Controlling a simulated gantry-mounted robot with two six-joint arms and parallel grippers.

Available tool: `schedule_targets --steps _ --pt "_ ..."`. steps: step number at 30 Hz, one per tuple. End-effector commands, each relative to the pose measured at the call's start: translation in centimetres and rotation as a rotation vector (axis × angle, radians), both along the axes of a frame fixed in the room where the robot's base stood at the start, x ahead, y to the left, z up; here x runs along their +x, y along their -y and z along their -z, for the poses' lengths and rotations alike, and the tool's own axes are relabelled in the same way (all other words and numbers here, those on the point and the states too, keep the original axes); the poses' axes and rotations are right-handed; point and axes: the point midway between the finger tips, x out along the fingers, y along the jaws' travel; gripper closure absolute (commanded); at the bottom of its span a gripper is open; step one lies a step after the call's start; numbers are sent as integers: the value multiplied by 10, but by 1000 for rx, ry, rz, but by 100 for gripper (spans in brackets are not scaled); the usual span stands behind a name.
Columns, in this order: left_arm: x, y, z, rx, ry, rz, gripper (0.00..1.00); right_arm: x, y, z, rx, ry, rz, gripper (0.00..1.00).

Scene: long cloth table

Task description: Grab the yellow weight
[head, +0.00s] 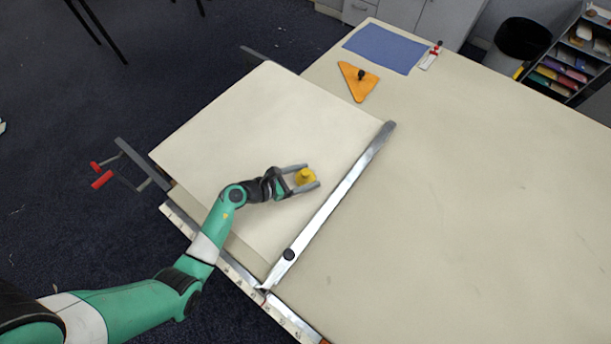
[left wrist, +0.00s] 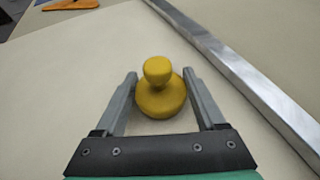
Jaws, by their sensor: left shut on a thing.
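The yellow weight (head: 305,177) is a squat round body with a knob on top. It sits on the pale board or sheet (head: 262,112), near the long metal ruler bar. My left gripper (head: 309,176) reaches it from the left and is shut on it, with one finger on each side. In the left wrist view, the yellow weight (left wrist: 160,92) stands upright between the two grey fingertips (left wrist: 160,85). I cannot tell whether its base touches the surface. My right gripper is not in view.
The metal bar (head: 340,195) runs diagonally just right of the weight. An orange triangle (head: 358,84) with a dark knob, a blue mat (head: 386,49) and a small red-and-white item (head: 431,56) lie at the back. The table's right side (head: 480,190) is clear.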

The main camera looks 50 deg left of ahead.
Motion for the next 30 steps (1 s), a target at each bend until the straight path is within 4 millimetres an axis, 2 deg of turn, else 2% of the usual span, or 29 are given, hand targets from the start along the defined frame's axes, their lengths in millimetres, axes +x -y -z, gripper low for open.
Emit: schedule_targets --steps 5,8,15,18,22,26,30 --pt "1 0 -20 1 4 1 100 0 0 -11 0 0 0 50" --pt "0 0 -40 2 6 0 100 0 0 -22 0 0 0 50" --pt "-42 34 -102 2 5 2 100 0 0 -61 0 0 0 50" --pt "-67 53 -109 -1 0 4 100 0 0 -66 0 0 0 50" --pt "-90 71 -121 0 1 3 100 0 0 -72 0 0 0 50" --pt "-104 82 -128 0 2 1 100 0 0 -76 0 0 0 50" --pt "-109 87 -130 -1 3 0 100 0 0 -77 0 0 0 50"
